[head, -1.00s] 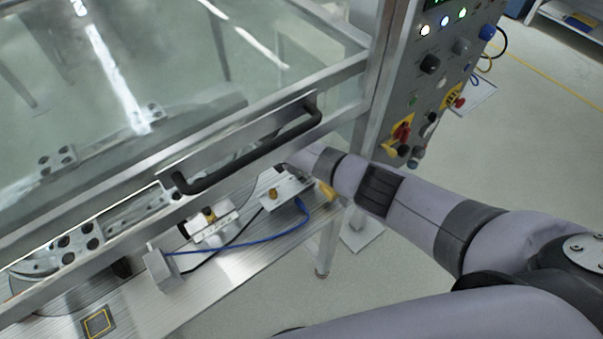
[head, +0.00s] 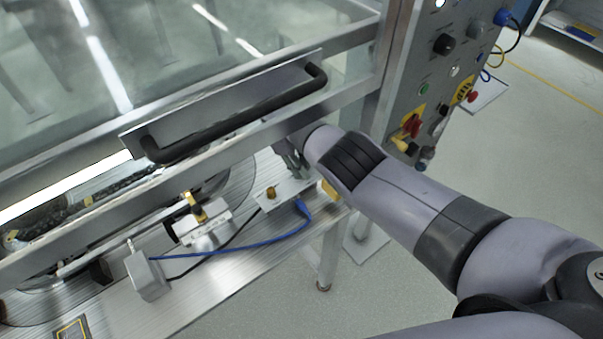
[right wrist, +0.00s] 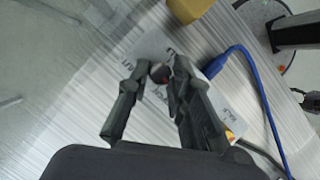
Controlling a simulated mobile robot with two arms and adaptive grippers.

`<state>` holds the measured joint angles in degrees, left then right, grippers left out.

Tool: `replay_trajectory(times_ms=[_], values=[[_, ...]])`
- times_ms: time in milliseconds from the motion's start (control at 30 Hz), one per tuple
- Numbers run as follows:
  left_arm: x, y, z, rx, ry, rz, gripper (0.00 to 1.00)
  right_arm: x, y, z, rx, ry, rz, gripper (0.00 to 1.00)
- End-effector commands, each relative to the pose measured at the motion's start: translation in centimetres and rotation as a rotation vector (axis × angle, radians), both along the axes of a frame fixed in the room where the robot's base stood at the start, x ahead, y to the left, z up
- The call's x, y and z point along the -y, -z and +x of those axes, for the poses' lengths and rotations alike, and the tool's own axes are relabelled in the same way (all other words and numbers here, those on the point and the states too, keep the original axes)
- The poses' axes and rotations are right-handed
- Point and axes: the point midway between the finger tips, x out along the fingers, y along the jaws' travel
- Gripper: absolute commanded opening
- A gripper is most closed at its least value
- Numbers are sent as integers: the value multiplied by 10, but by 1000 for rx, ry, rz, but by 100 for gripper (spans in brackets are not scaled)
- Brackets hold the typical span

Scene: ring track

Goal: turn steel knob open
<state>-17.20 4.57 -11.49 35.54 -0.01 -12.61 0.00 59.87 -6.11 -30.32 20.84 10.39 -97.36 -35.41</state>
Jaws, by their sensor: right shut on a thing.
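The steel knob (right wrist: 160,73) is a small dark round thing with a reddish spot, on a pale lettered plate (right wrist: 150,47) in the right wrist view. My right gripper (right wrist: 158,80) has one finger on each side of it and is shut on it. How far the knob is turned cannot be told. In the head view my right gripper (head: 292,162) is partly hidden behind the frame rail and my wrist, above the plate (head: 290,188), and the knob cannot be made out. My left gripper is not in view.
A black handle (head: 240,118) on the glazed frame runs close above my right wrist. A blue cable (head: 240,254) plugs in beside the plate. A small block with a brass fitting (head: 204,226) and a grey box (head: 147,275) stand left. A control panel (head: 420,90) stands right.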

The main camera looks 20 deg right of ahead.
Motion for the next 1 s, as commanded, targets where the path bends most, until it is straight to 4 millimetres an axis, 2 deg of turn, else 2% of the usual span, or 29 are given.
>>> replay_trajectory(times_ms=[33, 100, 400, 700, 1000], values=[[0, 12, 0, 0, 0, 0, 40, 1, 5, 1, 0, 45, -2, 0], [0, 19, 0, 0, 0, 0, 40, 1, 4, 2, 2, 111, 0, 0], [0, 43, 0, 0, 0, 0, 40, 3, 3, 2, 0, 362, -1, 0], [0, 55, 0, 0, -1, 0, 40, 4, 1, 2, 0, 521, -2, 0], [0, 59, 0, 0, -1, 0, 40, 4, 0, 3, 1, 578, -1, 0]])
